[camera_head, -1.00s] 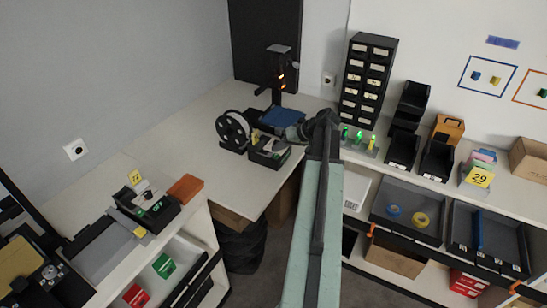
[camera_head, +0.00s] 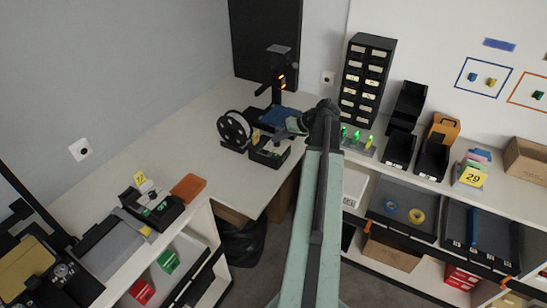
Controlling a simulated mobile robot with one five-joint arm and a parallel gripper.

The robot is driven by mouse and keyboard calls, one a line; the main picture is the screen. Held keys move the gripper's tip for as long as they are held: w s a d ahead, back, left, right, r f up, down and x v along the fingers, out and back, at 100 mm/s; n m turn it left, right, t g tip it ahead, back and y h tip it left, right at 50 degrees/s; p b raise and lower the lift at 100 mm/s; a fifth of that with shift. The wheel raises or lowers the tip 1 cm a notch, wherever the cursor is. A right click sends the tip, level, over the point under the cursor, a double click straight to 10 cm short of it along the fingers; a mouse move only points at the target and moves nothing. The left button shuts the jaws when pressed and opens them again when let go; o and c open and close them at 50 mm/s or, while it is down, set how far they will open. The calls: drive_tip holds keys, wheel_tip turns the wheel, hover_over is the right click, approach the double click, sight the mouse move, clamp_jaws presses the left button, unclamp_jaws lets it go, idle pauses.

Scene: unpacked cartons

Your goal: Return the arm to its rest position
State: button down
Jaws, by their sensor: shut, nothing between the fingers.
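My arm (camera_head: 308,220) reaches from the bottom edge up the middle of the picture, and its dark elbow end is at the top. My gripper (camera_head: 290,125) is folded to the left of that end, small and partly hidden by the dark links. It is shut and holds nothing. In the picture it lies just above and right of a small black bin (camera_head: 268,153) on the corner table, and near a blue plate (camera_head: 274,114). I cannot tell its exact height over the table.
A black spool (camera_head: 234,131) stands left of the bin. A black drawer cabinet (camera_head: 366,82), green figures (camera_head: 356,137) and open black bins (camera_head: 399,150) stand on the right bench. Grey trays (camera_head: 403,207) are on the shelf below. Floor (camera_head: 279,240) shows left of the arm.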

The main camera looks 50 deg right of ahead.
idle(0.3)
drive_tip(key=shift+w+a, duration=0.2)
drive_tip(key=w+a+f+n+g, duration=0.1)
drive_tip(key=w+a+f+g, duration=0.15)
drive_tip(key=a, duration=0.85)
drive_tip(key=w+a+f+n+g, duration=0.15)
drive_tip(key=w+a, duration=0.25)
drive_tip(key=a, duration=0.6)
drive_tip(key=s+a+f+n+g+h, duration=0.1)
drive_tip(key=a+g, duration=0.1)
drive_tip(key=a, duration=1.1)
drive_tip(key=s+a+f+n+g+h, duration=0.1)
drive_tip(key=s+a+f+g+h, duration=0.1)
drive_tip(key=a, duration=1.2)
drive_tip(key=shift+s+a+f+g, duration=0.15)
drive_tip(key=shift+s+f+g, duration=0.15)
